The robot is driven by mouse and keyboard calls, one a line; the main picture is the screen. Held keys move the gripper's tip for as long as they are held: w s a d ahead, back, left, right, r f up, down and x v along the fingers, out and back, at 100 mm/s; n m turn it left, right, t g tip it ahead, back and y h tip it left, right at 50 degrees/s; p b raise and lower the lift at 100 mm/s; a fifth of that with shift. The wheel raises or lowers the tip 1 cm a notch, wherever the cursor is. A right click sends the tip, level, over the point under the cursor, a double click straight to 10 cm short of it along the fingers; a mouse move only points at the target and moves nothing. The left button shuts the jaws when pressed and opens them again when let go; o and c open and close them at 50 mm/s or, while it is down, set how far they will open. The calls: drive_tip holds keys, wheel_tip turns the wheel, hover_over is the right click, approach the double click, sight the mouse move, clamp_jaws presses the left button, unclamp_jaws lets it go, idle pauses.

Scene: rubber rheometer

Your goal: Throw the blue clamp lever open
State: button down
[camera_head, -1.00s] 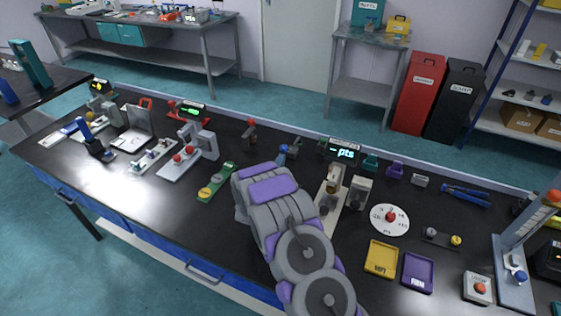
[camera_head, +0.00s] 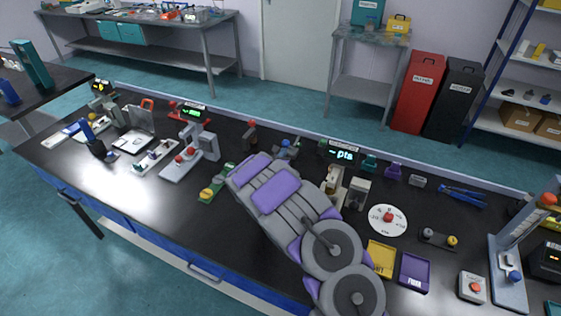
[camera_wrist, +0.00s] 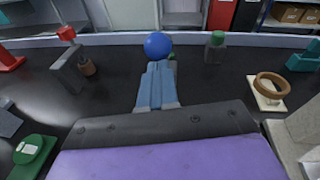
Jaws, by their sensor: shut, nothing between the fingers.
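The blue ball knob (camera_wrist: 158,45), which looks like the end of the blue clamp lever, is straight ahead of my fingertips in the wrist view. My gripper (camera_wrist: 160,66) is shut and empty, its pale blue fingers side by side. The tips overlap the lower edge of the knob in the picture; I cannot tell whether they touch it. The lever's arm and base are mostly hidden behind the fingers. In the head view a small blue and grey device (camera_head: 287,146) shows just beyond my arm, which hides my fingers there.
A red-topped post (camera_wrist: 66,33) stands left of the knob and a green-topped post (camera_wrist: 217,38) right of it. A brown ring on a stand (camera_wrist: 272,88) is at the right. A green fixture (camera_wrist: 30,150) is at the lower left. Bare black bench lies between.

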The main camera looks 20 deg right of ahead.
sight(287, 142)
drive_tip(key=shift+w+d+r+g+y+p, duration=0.25)
drive_tip(key=shift+r+g+y+p, duration=0.05)
drive_tip(key=shift+r+p, duration=0.15)
drive_tip(key=shift+w+d+r+g+y+p, duration=0.2)
drive_tip(key=shift+r+g+y+p, duration=0.1)
drive_tip(key=shift+r+p, duration=0.2)
drive_tip(key=shift+w+d+r+g+y+p, duration=0.25)
drive_tip(key=shift+r+g+y+p, duration=0.05)
drive_tip(key=shift+r+p, duration=0.15)
drive_tip(key=w+d+r+g+y+p, duration=0.1)
drive_tip(key=p, duration=0.2)
drive_tip(key=shift+r+p, duration=0.2)
drive_tip(key=shift+p, duration=0.15)
drive_tip(key=p, duration=0.3)
drive_tip(key=shift+w+d+r+g, duration=0.25)
drive_tip(key=shift+w+d+g, duration=0.05)
drive_tip(key=shift+g, duration=0.1)
drive_tip(key=shift+w+d+r+m+y+p, duration=0.15)
drive_tip(key=shift+w+d+m+y+p, duration=0.3)
drive_tip(key=shift+p, duration=0.65)
drive_tip(key=shift+n, duration=0.25)
drive_tip(key=shift+w+d+r+p, duration=0.3)
drive_tip(key=shift+w+d+p, duration=0.45)
drive_tip(key=shift+p, duration=0.05)
drive_tip(key=shift+w+d+r+p, duration=0.25)
drive_tip(key=shift+w+d+p, duration=0.45)
drive_tip(key=shift+d+p, duration=0.1)
drive_tip(key=shift+a+r, duration=0.1)
